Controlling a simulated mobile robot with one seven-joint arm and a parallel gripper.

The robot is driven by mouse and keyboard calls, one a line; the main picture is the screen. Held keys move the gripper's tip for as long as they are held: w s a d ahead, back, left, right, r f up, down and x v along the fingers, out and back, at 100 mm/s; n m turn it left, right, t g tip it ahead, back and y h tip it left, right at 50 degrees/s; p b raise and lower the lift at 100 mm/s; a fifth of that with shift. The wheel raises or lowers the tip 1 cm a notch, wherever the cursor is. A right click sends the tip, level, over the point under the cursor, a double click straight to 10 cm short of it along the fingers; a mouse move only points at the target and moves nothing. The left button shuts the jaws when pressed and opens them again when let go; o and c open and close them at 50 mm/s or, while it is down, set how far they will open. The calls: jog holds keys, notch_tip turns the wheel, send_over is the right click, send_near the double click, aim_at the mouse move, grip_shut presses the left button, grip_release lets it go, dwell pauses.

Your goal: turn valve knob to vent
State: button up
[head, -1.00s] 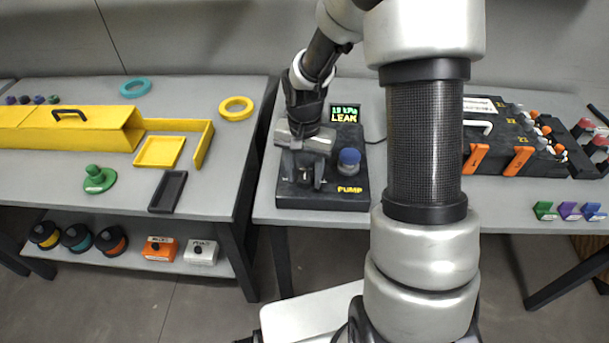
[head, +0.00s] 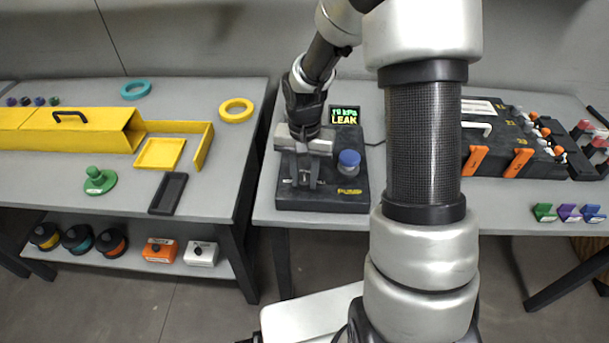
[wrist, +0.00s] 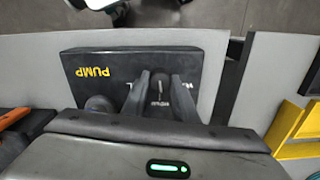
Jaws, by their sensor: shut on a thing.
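The black pump box (head: 345,195) stands on the right bench, with yellow PUMP lettering at its front right and a blue round cap (head: 349,160). My gripper (head: 301,183) points down over the left part of the pump. In the wrist view my gripper's two fingers (wrist: 160,100) stand on either side of the small dark valve knob (wrist: 159,86) and are shut on it. The wrist view shows white letters beside the knob, partly hidden by the fingers. A display (head: 344,116) behind the pump shows a pressure reading and LEAK.
A black case with orange latches (head: 520,160) stands to the right on the same bench. Small green, purple and blue pieces (head: 567,211) sit near the bench's front edge. The left bench holds a yellow box (head: 70,135) and yellow trays. A gap separates the benches.

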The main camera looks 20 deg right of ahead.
aim_at(304, 180)
jog(key=n+p, duration=0.1)
jog(key=n, duration=0.4)
jog(key=shift+r, duration=0.1)
jog(key=n+p, duration=0.2)
jog(key=n, duration=0.3)
jog(key=shift+n, duration=0.4)
jog(key=o, duration=1.1)
jog(key=shift+c, duration=0.2)
notch_tip(304, 180, up, 17)
jog(key=p, duration=0.2)
jog(key=shift+r, duration=0.15)
